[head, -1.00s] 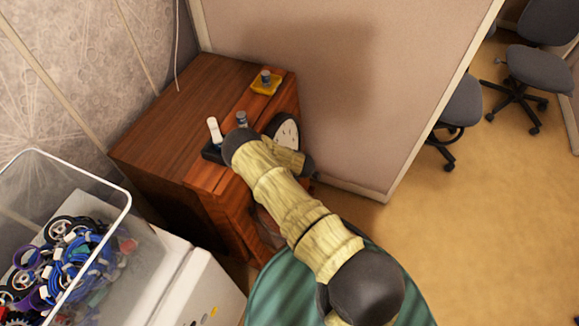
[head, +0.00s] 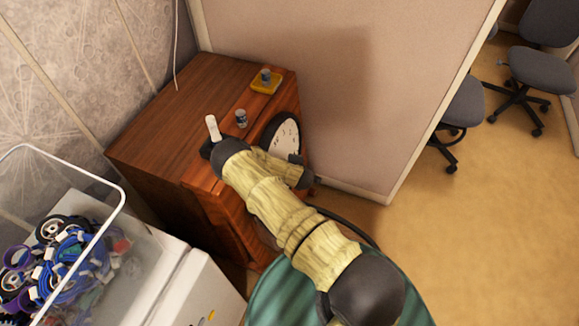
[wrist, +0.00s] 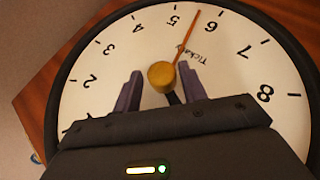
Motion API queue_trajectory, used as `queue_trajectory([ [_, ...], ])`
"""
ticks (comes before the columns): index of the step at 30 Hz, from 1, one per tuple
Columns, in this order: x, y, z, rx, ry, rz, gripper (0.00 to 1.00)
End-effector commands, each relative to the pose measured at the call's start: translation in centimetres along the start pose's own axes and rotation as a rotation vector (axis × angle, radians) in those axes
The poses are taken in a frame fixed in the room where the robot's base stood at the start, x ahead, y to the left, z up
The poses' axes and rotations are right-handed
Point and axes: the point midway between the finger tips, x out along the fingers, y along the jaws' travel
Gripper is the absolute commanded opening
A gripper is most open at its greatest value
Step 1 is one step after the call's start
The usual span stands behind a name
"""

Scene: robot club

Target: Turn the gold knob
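The gold knob (wrist: 162,76) sits at the centre of a white dial with a black rim (wrist: 92,58) in the wrist view. A thin orange hand on the dial points up between 5 and 6, and a short dark hand reaches below the knob. My gripper (wrist: 160,80) is open, with one dark finger on each side of the knob and gaps between them. I cannot tell how deep the fingers reach. In the head view the dial (head: 283,138) is on the front of a wooden cabinet (head: 180,120), and my arm hides the knob and part of the dial.
On the cabinet top are a yellow tray (head: 266,83) with a small item, a small metallic cylinder (head: 241,118) and a white upright piece (head: 213,127). A partition (head: 330,90) stands close behind. A clear bin (head: 118,215) of parts stands left. Open floor and chairs are at right.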

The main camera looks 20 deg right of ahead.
Motion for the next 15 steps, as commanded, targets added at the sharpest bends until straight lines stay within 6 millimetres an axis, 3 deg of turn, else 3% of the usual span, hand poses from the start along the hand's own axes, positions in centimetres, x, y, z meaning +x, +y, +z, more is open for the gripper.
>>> queue_trajectory([
  [15,-0.82,-0.12,-0.03,0.002,-0.001,-0.003,0.52],
])
